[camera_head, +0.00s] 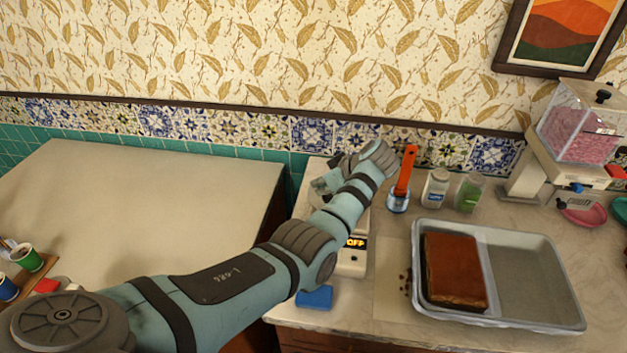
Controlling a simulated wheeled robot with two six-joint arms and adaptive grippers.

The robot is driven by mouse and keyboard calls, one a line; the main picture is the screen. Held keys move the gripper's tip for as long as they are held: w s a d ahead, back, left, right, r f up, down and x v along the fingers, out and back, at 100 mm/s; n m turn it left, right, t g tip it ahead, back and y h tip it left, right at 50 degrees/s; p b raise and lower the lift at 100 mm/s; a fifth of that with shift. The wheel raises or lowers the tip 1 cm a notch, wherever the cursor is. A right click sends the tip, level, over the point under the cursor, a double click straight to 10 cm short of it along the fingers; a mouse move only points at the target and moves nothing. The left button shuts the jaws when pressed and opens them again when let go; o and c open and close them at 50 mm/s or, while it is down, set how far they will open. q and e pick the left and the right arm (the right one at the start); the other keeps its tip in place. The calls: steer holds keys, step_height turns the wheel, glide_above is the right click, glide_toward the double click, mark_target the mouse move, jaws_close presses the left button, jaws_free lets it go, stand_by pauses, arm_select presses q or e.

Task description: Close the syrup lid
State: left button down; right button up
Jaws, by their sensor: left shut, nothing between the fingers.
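My left arm reaches in from the lower left across the counter. My left gripper (322,186) is shut and empty, partly hidden behind its own wrist, above or beside a pale appliance (351,265) with a lit "OFF" display. The arm covers most of this appliance. I cannot make out a syrup lid for certain; it may be hidden behind the arm. To the right of the wrist stand an orange-handled tool (405,172), a white-labelled jar (436,188) and a green-filled jar (469,192). My right gripper is not in view.
A dispenser with pink contents (578,135) stands back right. The left tabletop (150,200) is mostly clear.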

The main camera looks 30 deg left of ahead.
arm_select(q)
steer(key=shift+d+f+b, duration=0.15)
steer(key=shift+d+b, duration=0.2)
steer(key=shift+d, duration=0.65)
steer(key=shift+w+d, duration=0.1)
steer(key=shift+d, duration=0.4)
